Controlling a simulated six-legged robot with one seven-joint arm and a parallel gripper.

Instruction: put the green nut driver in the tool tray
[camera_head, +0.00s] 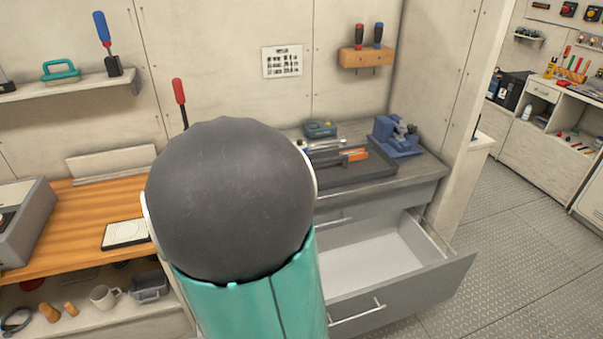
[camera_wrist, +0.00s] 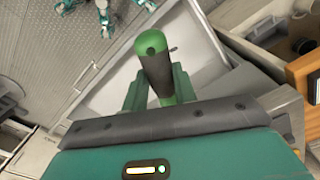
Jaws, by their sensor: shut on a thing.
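A green nut driver (camera_wrist: 153,62) with a dark band along its handle stands between the fingers of my gripper (camera_wrist: 159,88) in the wrist view. The gripper is shut on it, with the handle's end facing the camera. The driver's far end is hidden. In the head view my own arm covers the gripper and the driver. The dark tool tray (camera_head: 342,180) lies on the grey counter at centre right, with an orange-handled tool and a silvery tool in it. My arm hides part of the tray's left side.
An open, empty-looking drawer (camera_head: 370,262) juts out below the counter, and it also shows under my gripper in the wrist view (camera_wrist: 112,85). A blue vise (camera_head: 397,137) stands right of the tray. A teal box (camera_head: 320,129) sits behind it. A wooden bench (camera_head: 85,225) is at left.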

